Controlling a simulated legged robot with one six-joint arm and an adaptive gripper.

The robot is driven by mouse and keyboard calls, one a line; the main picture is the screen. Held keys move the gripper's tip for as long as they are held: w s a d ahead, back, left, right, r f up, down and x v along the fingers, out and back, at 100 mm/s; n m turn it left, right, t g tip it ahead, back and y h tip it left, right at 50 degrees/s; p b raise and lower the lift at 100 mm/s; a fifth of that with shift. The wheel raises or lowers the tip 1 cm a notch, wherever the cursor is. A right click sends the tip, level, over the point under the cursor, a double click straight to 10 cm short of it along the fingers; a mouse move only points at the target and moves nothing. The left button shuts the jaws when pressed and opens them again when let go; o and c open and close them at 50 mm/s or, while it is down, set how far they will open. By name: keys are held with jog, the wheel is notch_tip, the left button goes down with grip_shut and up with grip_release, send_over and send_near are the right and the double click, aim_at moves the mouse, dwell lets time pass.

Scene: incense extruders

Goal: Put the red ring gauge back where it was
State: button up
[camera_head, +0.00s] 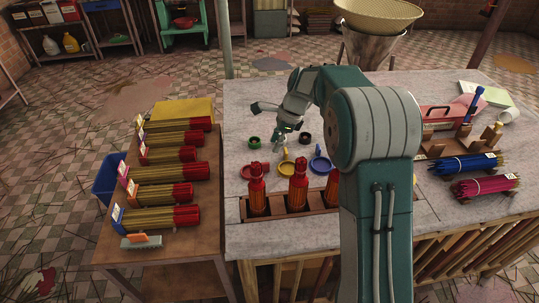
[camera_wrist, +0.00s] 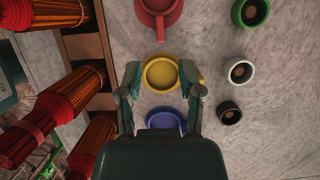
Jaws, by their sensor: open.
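The red ring gauge (camera_head: 245,171) lies on the grey tabletop at the left end of a row of three, partly behind a red-topped bundle. It also shows at the top edge of the wrist view (camera_wrist: 158,20), partly cut off. The yellow ring gauge (camera_head: 286,169) is in the middle and the blue ring gauge (camera_head: 320,165) at the right. My gripper (camera_head: 283,143) is open and empty above the table. In the wrist view its fingers (camera_wrist: 160,88) appear on either side of the yellow ring gauge (camera_wrist: 147,75); the palm partly hides the blue one (camera_wrist: 160,116).
Small green (camera_wrist: 237,13), white-rimmed (camera_wrist: 231,71) and black (camera_wrist: 220,113) cups stand behind the rings. Red-topped bundles (camera_head: 299,187) stand in a wooden rack along the front. Incense bundles (camera_head: 165,193) lie on the left table. Grey tabletop beyond the cups is bare.

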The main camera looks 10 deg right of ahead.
jog(key=s+d+r+n+t+h, duration=0.25)
jog(key=s+r+n, duration=0.65)
jog(key=s+r, duration=0.65)
jog(key=s+d+f+n+t, duration=0.1)
jog(key=s+n, duration=0.3)
jog(key=s, duration=0.5)
jog(key=s+d+f+n+t+h, duration=0.1)
jog(key=s+f+n+t, duration=0.1)
jog(key=s+n, duration=0.3)
jog(key=s, duration=0.4)
jog(key=shift+s+d+f, duration=0.15)
jog(key=shift+d+f, duration=0.1)
